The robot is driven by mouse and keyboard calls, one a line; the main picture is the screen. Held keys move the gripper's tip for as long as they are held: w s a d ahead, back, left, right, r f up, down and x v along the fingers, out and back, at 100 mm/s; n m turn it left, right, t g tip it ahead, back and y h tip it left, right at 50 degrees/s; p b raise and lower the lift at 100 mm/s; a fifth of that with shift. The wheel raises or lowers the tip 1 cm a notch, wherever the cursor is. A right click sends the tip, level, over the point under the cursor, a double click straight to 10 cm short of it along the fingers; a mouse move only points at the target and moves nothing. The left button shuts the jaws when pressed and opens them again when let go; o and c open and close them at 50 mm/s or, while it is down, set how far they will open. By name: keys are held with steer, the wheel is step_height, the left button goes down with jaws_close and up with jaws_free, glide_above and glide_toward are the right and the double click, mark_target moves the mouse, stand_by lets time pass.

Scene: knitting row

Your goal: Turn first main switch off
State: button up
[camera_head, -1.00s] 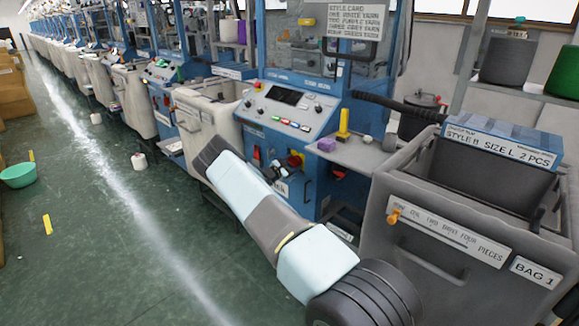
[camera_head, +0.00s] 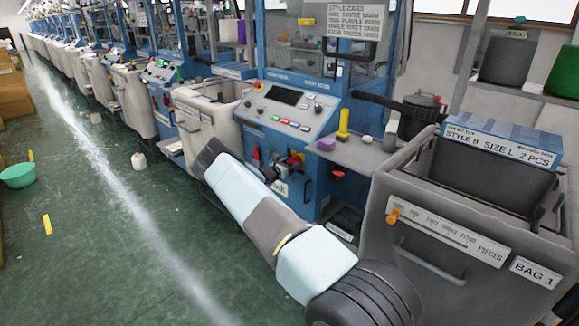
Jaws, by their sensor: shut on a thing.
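The first machine, blue and cream, stands in the middle with its slanted control panel (camera_head: 285,105). Below the panel, on its blue front, is the main switch (camera_head: 296,158), red on a yellow plate. My arm reaches in from the lower right and bends at the machine. My dark gripper (camera_head: 281,168) is at the main switch and shut on its red handle. The fingertips are small and partly hidden by my arm, so the handle's exact angle cannot be told.
A red round knob (camera_head: 338,172) sits right of the switch. A shelf with a yellow post (camera_head: 343,124) and purple block (camera_head: 326,145) juts out above. A grey bin (camera_head: 446,234) stands at right. The green floor (camera_head: 90,240) at left is mostly clear.

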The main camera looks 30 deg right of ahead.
steer(key=shift+s+d+f, duration=0.35)
steer(key=shift+s, duration=0.05)
steer(key=o, duration=0.7)
steer(key=shift+r, duration=0.1)
steer(key=shift+o, duration=0.2)
steer(key=shift+a, duration=0.15)
steer(key=shift+a, duration=0.25)
steer(key=v, duration=1.3)
steer(key=shift+a+r, duration=0.2)
steer(key=shift+a, duration=0.1)
steer(key=shift+w, duration=0.15)
